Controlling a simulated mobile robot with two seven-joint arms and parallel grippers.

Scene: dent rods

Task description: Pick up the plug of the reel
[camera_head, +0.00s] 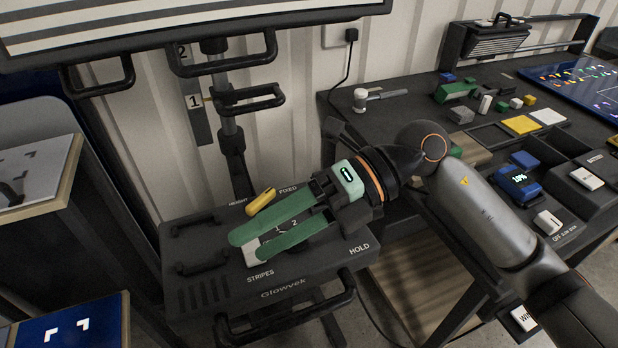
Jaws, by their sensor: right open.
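My right gripper (241,248) comes in from the right, with its two green fingers spread open. The fingers are over the top of a dark box (205,290) marked "Glowvek". A white block-like part (251,252) of the box shows between and beyond the fingers, and I see nothing gripped. A black plug (351,35) sits in a white wall socket (338,36) at the top, with a black cord running down behind the bench. I cannot tell if this plug belongs to the reel. No reel can be made out. My left gripper is not in view.
A yellow lever (261,201) stands on the box beside the fingers. Black handles (285,318) and a post (230,135) surround the box. A dark bench (400,112) with coloured blocks, a hammer (362,99) and trays is at right. A striped panel (150,25) hangs at upper left.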

